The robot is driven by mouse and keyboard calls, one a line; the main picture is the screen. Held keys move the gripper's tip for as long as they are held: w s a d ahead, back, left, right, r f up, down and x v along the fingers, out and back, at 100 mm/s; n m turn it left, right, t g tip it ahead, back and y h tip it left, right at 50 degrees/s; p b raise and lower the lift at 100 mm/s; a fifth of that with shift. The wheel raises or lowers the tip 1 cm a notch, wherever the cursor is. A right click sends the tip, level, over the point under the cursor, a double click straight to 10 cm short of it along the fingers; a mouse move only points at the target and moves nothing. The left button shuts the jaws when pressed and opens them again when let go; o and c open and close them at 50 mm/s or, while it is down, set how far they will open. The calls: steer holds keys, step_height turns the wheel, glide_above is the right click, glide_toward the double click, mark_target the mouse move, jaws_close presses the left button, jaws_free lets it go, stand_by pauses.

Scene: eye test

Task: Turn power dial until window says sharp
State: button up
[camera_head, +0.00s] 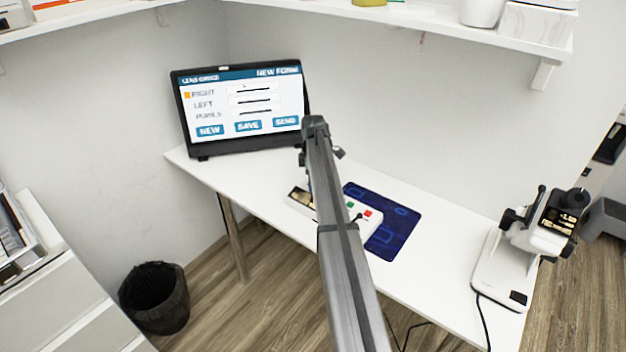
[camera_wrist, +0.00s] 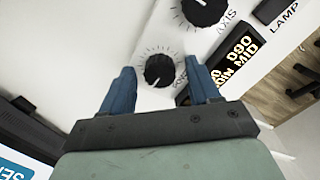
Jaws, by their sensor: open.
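The dial between my fingers (camera_wrist: 160,70) is a black knob with a pale pointer line and tick marks around it, on a white control box (camera_head: 301,199). Its label is partly hidden by a finger; I take it for the power dial. My gripper (camera_wrist: 158,78) is open, with one blue finger on each side of this knob; I cannot tell whether they touch it. The window (camera_wrist: 238,50) is dark with yellow text, partly covered by the right finger. I read "090" and a lower line ending in "MID". In the head view my arm hides the knobs.
A second knob (camera_wrist: 203,10), marked AXIS, sits close above. The box has green and red buttons (camera_head: 368,213) by a blue mat (camera_head: 398,222). A screen (camera_head: 245,108) stands behind left. A white instrument with a small display (camera_head: 500,272) stands right. The desk's middle right is clear.

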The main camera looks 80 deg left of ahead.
steer(key=shift+c, duration=0.2)
steer(key=c, duration=1)
